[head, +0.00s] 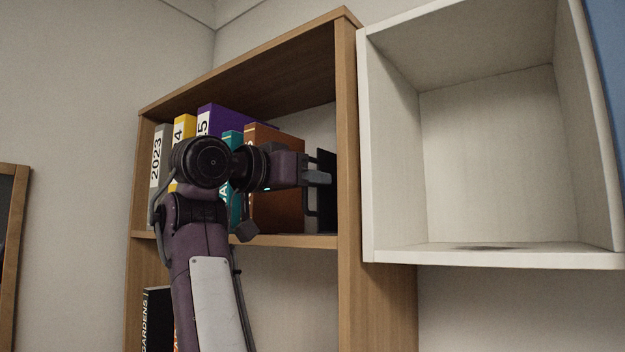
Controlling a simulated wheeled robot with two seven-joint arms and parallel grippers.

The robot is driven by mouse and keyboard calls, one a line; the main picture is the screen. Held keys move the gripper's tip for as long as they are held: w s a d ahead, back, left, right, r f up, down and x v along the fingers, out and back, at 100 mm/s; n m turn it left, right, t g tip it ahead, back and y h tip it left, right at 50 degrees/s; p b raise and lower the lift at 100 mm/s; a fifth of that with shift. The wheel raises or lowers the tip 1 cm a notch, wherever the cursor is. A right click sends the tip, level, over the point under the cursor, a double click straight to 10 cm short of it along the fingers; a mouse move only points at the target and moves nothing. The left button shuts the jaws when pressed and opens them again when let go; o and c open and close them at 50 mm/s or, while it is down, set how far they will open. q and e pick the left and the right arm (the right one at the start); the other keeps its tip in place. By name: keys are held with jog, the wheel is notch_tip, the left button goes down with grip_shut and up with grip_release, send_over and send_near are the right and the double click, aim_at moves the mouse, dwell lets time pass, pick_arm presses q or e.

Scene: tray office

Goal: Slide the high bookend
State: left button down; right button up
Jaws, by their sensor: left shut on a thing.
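The high bookend (327,205) is a dark upright plate on the upper shelf of the wooden bookcase, close to its right side panel. My left gripper (318,178) reaches in from the left and is shut on the bookend near its upper edge. The fingers and wrist hide part of the bookend, and its base is hard to make out. A row of binders and books stands to the left, ending with a brown book (277,205). My left arm covers the middle of the row. My right gripper is not in view.
The wooden shelf board (290,241) runs below the books. The bookcase side panel (348,150) stands close to the right of my gripper. An empty white wall cabinet (490,160) is further right. More books (157,318) stand on the lower shelf.

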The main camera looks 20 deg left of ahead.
pick_arm(q)
jog(key=shift+d, duration=0.1)
jog(key=shift+a, duration=0.2)
jog(key=w+a, duration=0.1)
jog(key=a, duration=0.1)
jog(key=w+a, duration=0.1)
jog(key=a, duration=0.2)
jog(key=w+a, duration=0.1)
jog(key=a, duration=0.2)
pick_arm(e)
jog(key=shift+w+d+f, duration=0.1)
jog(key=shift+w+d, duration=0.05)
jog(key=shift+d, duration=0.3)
pick_arm(q)
jog(key=c, duration=1.5)
grip_release()
jog(key=shift+d, duration=0.15)
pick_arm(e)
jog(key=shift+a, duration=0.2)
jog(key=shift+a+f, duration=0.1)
